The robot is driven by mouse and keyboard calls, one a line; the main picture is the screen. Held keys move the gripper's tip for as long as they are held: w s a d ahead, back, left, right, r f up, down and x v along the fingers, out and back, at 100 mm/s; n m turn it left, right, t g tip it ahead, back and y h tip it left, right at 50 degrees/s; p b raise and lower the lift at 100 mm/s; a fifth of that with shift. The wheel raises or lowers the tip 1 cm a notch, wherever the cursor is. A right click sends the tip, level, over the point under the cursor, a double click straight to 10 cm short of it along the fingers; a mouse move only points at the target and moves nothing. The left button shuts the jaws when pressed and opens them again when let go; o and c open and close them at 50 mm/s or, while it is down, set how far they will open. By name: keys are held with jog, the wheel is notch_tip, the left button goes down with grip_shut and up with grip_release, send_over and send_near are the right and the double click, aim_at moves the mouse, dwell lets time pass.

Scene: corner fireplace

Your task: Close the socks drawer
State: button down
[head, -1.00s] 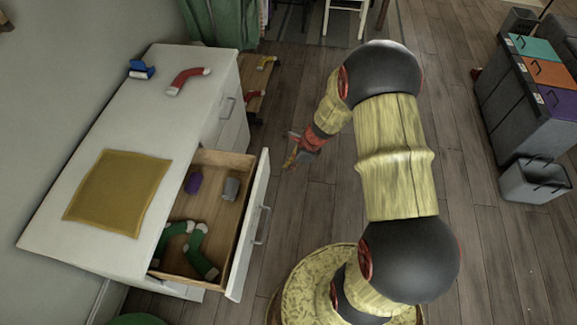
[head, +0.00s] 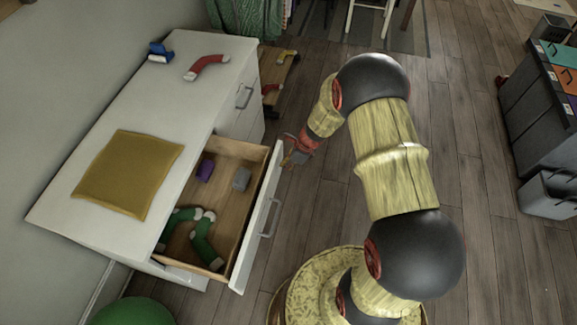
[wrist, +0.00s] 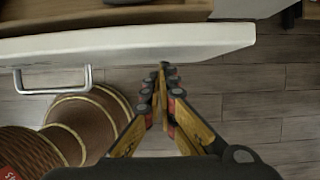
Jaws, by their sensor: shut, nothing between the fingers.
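The socks drawer (head: 236,150) is pulled out of the white dresser (head: 205,107). It holds green socks with white ends (head: 203,240), a purple rolled sock (head: 205,170) and a grey one (head: 241,179). Its white front (head: 251,232) has a metal handle (head: 270,219). The front (wrist: 140,43) and handle (wrist: 52,83) also show in the wrist view. My gripper (head: 287,161) is shut and empty, outside the drawer front near its far end. In the wrist view, the fingertips (wrist: 163,68) are right by the front's edge; I cannot tell if they touch.
A mustard cloth (head: 128,173), a red sock (head: 206,66) and a blue item (head: 159,52) lie on the dresser top. Grey bins (head: 540,120) stand at the right.

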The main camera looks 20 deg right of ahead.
jog(key=w+a+p, duration=0.5)
jog(key=w+a, duration=0.3)
jog(key=a, duration=0.4)
jog(key=w+a+p, duration=0.5)
jog(key=w+a, duration=0.4)
jog(key=a, duration=0.2)
jog(key=shift+w+a+p, duration=0.15)
jog(key=shift+a+p, duration=0.15)
jog(key=shift+a, duration=0.1)
jog(key=shift+d, duration=0.1)
